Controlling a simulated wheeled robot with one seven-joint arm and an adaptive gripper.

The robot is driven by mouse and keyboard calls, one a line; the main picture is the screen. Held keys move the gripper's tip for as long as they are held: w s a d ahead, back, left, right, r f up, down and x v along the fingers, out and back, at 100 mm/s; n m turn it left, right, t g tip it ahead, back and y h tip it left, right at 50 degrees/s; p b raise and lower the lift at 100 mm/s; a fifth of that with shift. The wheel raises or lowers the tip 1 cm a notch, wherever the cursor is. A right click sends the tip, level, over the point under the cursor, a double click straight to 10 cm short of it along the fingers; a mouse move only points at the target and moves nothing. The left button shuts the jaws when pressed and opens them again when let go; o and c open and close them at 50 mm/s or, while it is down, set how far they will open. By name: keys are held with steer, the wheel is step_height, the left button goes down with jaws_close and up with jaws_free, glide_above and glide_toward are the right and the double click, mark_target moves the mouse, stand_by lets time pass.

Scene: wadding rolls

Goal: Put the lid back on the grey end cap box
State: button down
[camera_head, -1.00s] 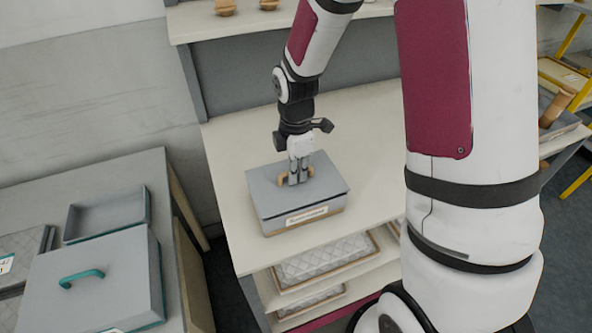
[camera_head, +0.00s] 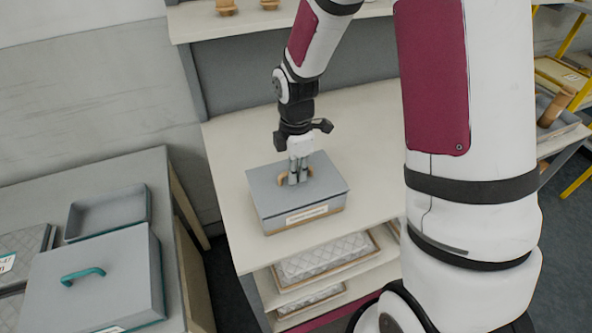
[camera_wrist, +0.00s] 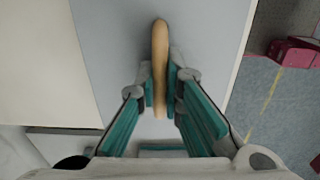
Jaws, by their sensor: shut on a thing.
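The grey end cap box (camera_head: 302,220) stands on the cream shelf, with a white label on its front and a tan band along its lower edge. Its grey lid (camera_head: 327,180) lies on top of it and looks level; no gap shows between them from here. The lid has a tan arched handle (camera_head: 283,181), which also shows in the wrist view (camera_wrist: 160,60). My gripper (camera_head: 298,180) points down over the lid. In the wrist view its teal-padded fingers (camera_wrist: 159,88) are shut on the handle from both sides. The box's far side is hidden.
The cream shelf top (camera_head: 236,142) is clear around the box. Quilted trays (camera_head: 325,257) sit on levels below. On the left table are a grey box with a teal handle (camera_head: 82,276) and an open grey tray (camera_head: 108,213). A wall panel stands behind.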

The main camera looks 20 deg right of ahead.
steer(key=shift+f, duration=0.45)
stand_by(1.0)
steer(key=c, duration=1.2)
jaws_free()
steer(key=shift+o, duration=0.2)
steer(key=shift+r, duration=0.15)
steer(key=shift+r+p, duration=1.6)
steer(key=shift+r, duration=1.8)
steer(key=shift+c, duration=0.3)
jaws_close()
steer(key=shift+f, duration=0.75)
